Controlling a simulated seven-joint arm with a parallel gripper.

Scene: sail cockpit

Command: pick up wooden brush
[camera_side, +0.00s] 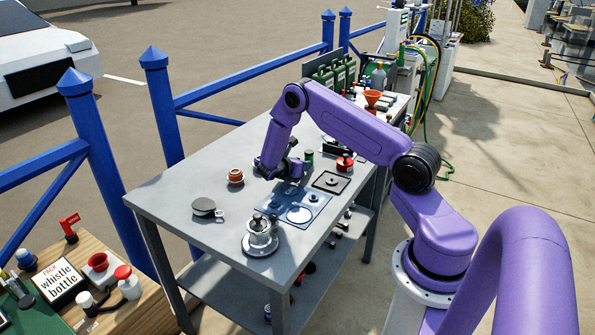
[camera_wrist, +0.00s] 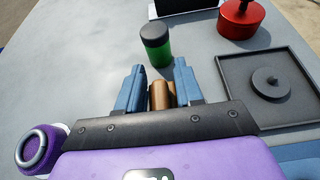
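In the wrist view a brown, wood-coloured rounded piece (camera_wrist: 161,96), which looks like the wooden brush, shows between the two blue fingers of my gripper (camera_wrist: 160,85). Its lower part is hidden behind the dark gripper body. The fingers are apart, with a narrow gap visible beside the piece on the left; contact on the right is unclear. In the side view my gripper (camera_side: 284,170) is low over the grey table (camera_side: 178,240), behind the blue mat (camera_side: 270,206). I cannot make out the brush there.
A green jar with a dark lid (camera_wrist: 155,42) stands just beyond the fingers. A red lidded pot (camera_wrist: 240,18) and a dark square tray with a knob-like piece (camera_wrist: 268,80) lie to the right.

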